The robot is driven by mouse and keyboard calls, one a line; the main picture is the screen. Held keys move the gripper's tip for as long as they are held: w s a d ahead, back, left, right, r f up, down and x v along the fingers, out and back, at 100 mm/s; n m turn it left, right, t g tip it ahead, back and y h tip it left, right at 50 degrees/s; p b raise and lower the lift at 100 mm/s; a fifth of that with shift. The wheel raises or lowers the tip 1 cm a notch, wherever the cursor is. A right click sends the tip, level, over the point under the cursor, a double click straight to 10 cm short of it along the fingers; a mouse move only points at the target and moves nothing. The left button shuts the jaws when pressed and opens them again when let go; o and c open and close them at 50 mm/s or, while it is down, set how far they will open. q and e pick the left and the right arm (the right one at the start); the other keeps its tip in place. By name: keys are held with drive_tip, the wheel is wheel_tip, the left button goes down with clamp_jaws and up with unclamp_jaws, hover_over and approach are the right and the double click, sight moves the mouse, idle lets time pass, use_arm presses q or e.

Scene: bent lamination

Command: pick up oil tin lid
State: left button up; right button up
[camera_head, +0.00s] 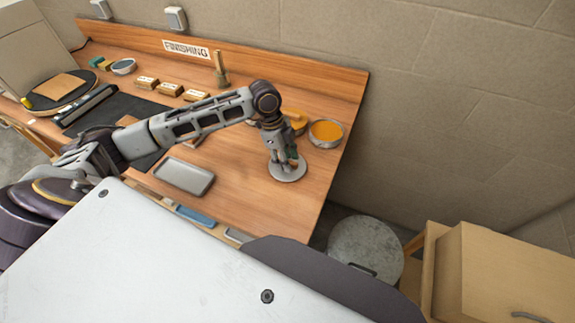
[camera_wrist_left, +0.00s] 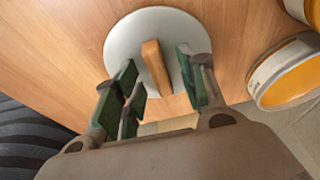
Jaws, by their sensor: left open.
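The oil tin lid (camera_head: 287,174) is a pale round disc lying flat on the wooden bench near its right end. In the left wrist view the lid (camera_wrist_left: 125,38) has an upright wooden bar handle (camera_wrist_left: 156,68) across its middle. My left gripper (camera_head: 284,160) is just above the lid, pointing down. In the left wrist view its green-padded fingers (camera_wrist_left: 159,75) are open, one on each side of the handle, with gaps showing. An open tin with orange contents (camera_head: 326,133) stands behind the lid; it also shows in the left wrist view (camera_wrist_left: 285,75). My right gripper is not in view.
A grey tray (camera_head: 185,177) lies left of the lid. Several wooden blocks (camera_head: 170,89) and a brush-like tool (camera_head: 220,70) stand at the back. A second orange container (camera_head: 296,120) is partly hidden by my arm. A round metal bin (camera_head: 365,245) stands beyond the bench's right edge.

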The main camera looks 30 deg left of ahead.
use_arm(q)
clamp_jaws()
drive_tip(key=shift+r, duration=0.15)
idle(0.4)
wheel_tip(320, 180, up, 10)
idle(0.6)
drive_tip(key=shift+f, duration=0.2)
